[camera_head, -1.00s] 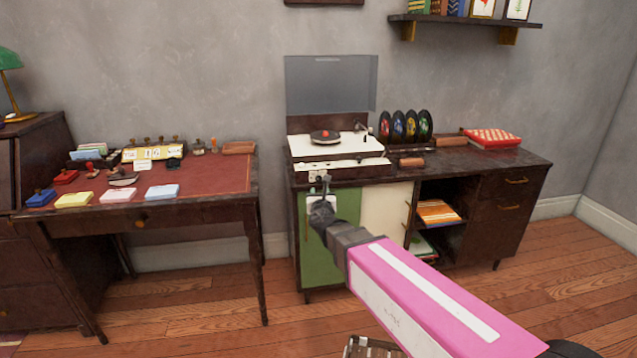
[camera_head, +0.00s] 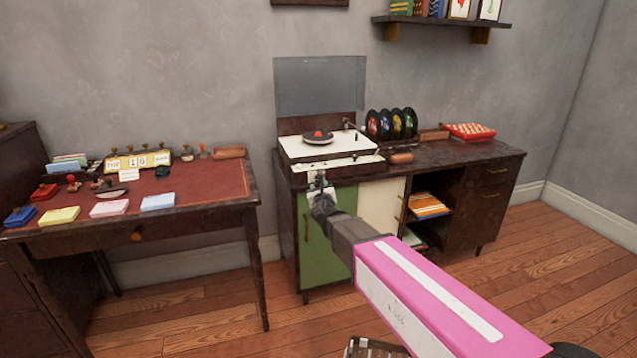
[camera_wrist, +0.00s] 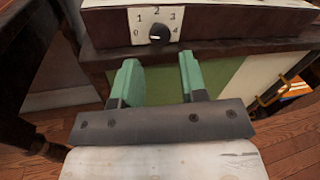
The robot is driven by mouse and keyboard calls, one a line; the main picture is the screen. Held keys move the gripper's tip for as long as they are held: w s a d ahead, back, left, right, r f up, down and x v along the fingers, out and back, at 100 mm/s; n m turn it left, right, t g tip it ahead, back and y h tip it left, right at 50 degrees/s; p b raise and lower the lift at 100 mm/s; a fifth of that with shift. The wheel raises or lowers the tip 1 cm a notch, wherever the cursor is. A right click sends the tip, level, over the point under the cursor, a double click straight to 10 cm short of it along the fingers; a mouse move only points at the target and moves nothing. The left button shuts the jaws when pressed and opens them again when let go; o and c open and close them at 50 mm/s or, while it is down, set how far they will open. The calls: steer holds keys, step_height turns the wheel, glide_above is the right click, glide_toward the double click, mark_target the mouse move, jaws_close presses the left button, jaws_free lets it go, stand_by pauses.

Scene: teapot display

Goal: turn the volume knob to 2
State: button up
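The black volume knob (camera_wrist: 159,34) sits on a white dial plate (camera_wrist: 136,17) marked 0 to 4, on the front of the record player (camera_wrist: 230,22). I cannot read for sure which number the knob points to. The record player (camera_head: 300,151) stands on the dark cabinet with its lid up; the knob is too small to make out in the head view. My gripper (camera_wrist: 160,72) is open and empty, its two green fingers apart, short of the knob and roughly in line with it. In the head view my gripper (camera_head: 319,184) is before the cabinet's left front.
The cabinet (camera_head: 470,160) has a green door (camera_head: 313,250) below the player. A brown roll (camera_head: 400,158) and several upright records (camera_head: 391,124) stand to the player's right. A desk (camera_head: 200,187) with stamps is at left, with a floor gap between.

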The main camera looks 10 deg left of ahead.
mark_target(318, 181)
steer(key=x, duration=0.5)
steer(key=shift+w+a, duration=0.1)
steer(key=shift+w, duration=0.15)
steer(key=c, duration=0.6)
steer(key=shift+r+m+g, duration=0.1)
steer(key=shift+m+g, duration=0.4)
steer(key=shift+m, duration=1.7)
steer(key=shift+c, duration=0.2)
steer(key=o, duration=0.6)
steer(key=shift+o, duration=0.2)
